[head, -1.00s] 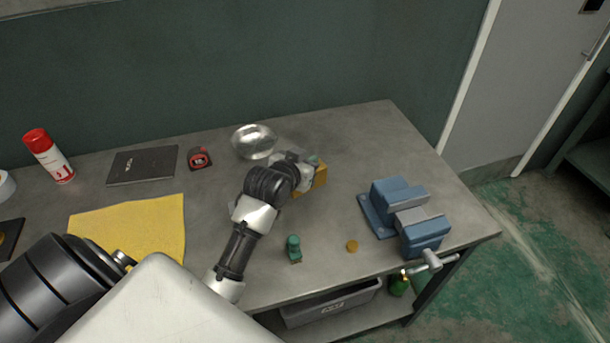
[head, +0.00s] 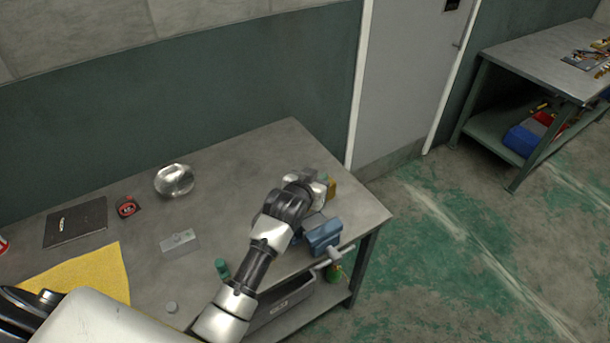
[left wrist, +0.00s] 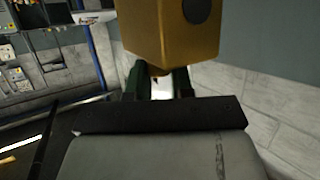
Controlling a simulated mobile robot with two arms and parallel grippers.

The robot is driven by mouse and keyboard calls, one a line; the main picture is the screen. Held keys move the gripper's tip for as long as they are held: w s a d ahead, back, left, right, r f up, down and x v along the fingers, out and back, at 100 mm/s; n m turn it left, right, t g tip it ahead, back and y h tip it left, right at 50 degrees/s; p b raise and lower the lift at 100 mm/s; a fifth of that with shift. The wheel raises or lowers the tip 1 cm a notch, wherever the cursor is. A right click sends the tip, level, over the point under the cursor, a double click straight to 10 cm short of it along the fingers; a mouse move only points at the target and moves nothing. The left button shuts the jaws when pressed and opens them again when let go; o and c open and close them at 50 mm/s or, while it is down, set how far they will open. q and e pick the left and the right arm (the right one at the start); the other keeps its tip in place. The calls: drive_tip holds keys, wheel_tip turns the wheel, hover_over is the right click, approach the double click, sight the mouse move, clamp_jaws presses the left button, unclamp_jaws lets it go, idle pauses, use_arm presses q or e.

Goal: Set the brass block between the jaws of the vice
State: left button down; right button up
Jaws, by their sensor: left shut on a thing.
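My left gripper (head: 322,183) is shut on the brass block (head: 332,188), near the right end of the bench. In the left wrist view the block (left wrist: 172,38) shows large, with a dark round spot on one face, at the tips of the green fingers (left wrist: 160,82). The blue vice (head: 322,238) stands at the bench's right front edge, just below the gripper in the head view. My forearm and wrist hide part of the vice, and its jaw gap cannot be made out. The block appears raised behind the vice, not between its jaws. My right gripper is not in view.
A shiny bowl (head: 174,180), a tape measure (head: 128,206), a dark notebook (head: 76,222), a grey metal piece (head: 180,243) and a yellow cloth (head: 88,280) lie to the left. A green item (head: 222,268) stands near my forearm. The bench's back right is clear.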

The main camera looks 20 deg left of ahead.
use_arm(q)
drive_tip(key=shift+f+b, duration=0.2)
drive_tip(key=shift+b, duration=0.1)
drive_tip(key=shift+a+f+b, duration=0.2)
drive_tip(key=shift+f+b, duration=0.3)
wheel_tip(320, 180, down, 3)
drive_tip(key=b, duration=0.3)
drive_tip(key=shift+d+f, duration=0.1)
drive_tip(key=shift+f+b, duration=0.6)
drive_tip(key=shift+b, duration=0.1)
drive_tip(key=shift+f+b, duration=0.9)
drive_tip(key=shift+f, duration=0.9)
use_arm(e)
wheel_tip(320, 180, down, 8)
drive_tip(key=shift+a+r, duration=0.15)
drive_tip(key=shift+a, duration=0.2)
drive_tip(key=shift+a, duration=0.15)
